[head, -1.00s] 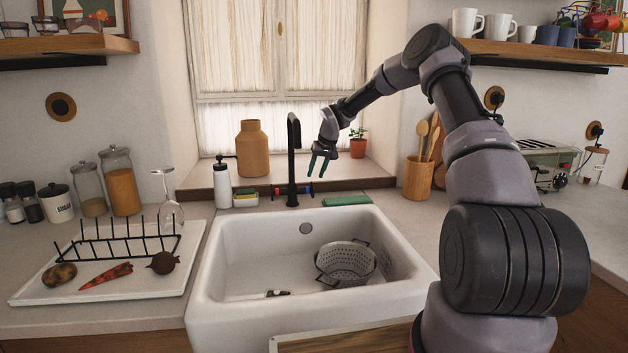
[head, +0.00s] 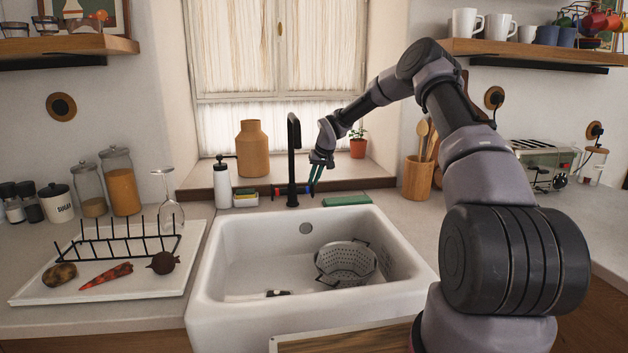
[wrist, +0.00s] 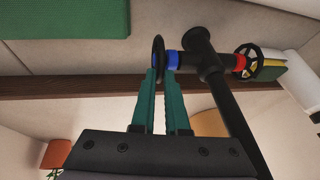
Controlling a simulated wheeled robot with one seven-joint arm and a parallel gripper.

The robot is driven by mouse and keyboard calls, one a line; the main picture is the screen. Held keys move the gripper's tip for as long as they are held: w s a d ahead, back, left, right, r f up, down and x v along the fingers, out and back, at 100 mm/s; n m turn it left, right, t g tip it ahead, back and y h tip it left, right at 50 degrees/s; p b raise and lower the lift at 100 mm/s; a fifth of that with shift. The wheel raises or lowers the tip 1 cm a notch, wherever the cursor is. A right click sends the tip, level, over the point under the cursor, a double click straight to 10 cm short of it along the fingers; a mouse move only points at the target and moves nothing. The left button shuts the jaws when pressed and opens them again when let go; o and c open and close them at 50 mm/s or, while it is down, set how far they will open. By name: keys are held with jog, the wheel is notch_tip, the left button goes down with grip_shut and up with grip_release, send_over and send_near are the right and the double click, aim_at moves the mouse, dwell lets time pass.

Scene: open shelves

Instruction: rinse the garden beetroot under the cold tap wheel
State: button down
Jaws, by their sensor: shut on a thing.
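The beetroot (head: 163,263) is dark and round, with a short stem. It lies on the right side of the white draining tray (head: 120,288). The black tap (head: 293,150) stands behind the sink. Its cold wheel (wrist: 158,52) is a black ring beside a blue collar, on the tap's left in the wrist view and its right in the head view. My gripper (wrist: 162,72) has teal fingers, shut on the rim of this wheel. It also shows beside the tap in the head view (head: 315,182). No water stream is visible.
The white sink (head: 225,275) holds a grey colander (head: 345,264). A potato (head: 61,275), a carrot (head: 106,275) and a black rack share the tray. A wine glass (head: 165,190) stands behind the rack. The red-collared wheel (wrist: 247,62) is across the tap, near a sponge holder.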

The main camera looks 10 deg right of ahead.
jog(key=shift+s+a+f+t, duration=0.15)
jog(key=shift+s+t, duration=0.15)
jog(key=shift+t, duration=0.3)
jog(key=shift+s+a+f+t, duration=0.15)
jog(key=shift+s+t, duration=0.15)
jog(key=shift+t, duration=0.3)
jog(key=shift+s+d, duration=0.1)
jog(key=shift+d, duration=0.15)
jog(key=shift+t, duration=0.3)
jog(key=c, duration=0.9)
grip_release()
jog(key=shift+c, duration=0.2)
jog(key=v, duration=1)
jog(key=shift+s+d+r, duration=0.15)
jog(key=shift+r, duration=0.2)
